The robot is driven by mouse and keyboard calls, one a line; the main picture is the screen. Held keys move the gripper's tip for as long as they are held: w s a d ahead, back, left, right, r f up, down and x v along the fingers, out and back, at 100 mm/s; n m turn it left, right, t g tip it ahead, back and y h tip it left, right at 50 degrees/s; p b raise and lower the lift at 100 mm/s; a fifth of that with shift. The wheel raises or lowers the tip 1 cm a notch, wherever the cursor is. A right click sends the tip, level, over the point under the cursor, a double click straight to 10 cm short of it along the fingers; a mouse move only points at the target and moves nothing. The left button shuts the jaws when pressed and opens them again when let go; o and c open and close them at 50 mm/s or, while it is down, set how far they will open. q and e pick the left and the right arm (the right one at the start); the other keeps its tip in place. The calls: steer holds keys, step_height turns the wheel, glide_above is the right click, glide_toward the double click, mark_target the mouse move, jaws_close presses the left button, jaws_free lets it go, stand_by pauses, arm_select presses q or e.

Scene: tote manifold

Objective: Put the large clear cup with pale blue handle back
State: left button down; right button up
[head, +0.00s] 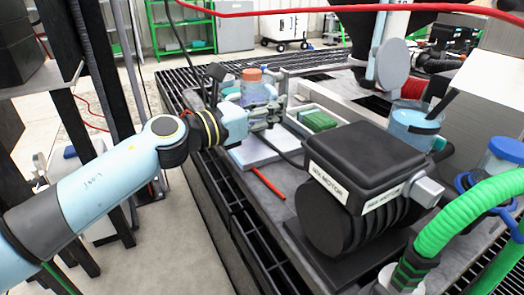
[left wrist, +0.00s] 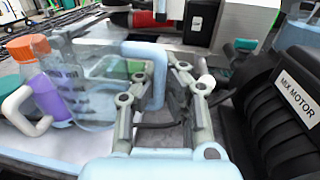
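Whether both fingers press on the handle is not clear. In the head view my left gripper (head: 268,116) is over the bench by the pale tray, with the clear cup (head: 262,94) at its fingers. The cup is partly hidden by the gripper, and I cannot tell whether it rests on something. My right gripper is not in view.
An orange-capped container (left wrist: 22,48) and a purple piece with a white handle (left wrist: 45,100) are close to the cup. A black mixer motor (head: 365,165) stands to the right. A red stick (head: 267,183) lies in front. A beaker of blue liquid (head: 414,128) is further right.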

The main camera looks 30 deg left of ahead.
arm_select(q)
steer(key=w+f+b, duration=0.1)
steer(key=f+b, duration=0.1)
steer(key=f, duration=0.1)
steer(key=w+f+b, duration=0.1)
steer(key=f+b, duration=0.2)
steer(key=f, duration=0.1)
steer(key=w+f+b, duration=0.1)
steer(key=f+b, duration=0.2)
steer(key=shift+w+a+f, duration=0.3)
steer(key=shift+a, duration=0.05)
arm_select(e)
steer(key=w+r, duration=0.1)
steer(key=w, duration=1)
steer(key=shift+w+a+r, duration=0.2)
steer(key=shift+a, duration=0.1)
arm_select(q)
steer(key=c, duration=2)
jaws_free()
steer(key=shift+f, duration=0.1)
steer(key=shift+c, duration=0.2)
steer(key=o, duration=0.6)
steer(key=shift+c, duration=0.2)
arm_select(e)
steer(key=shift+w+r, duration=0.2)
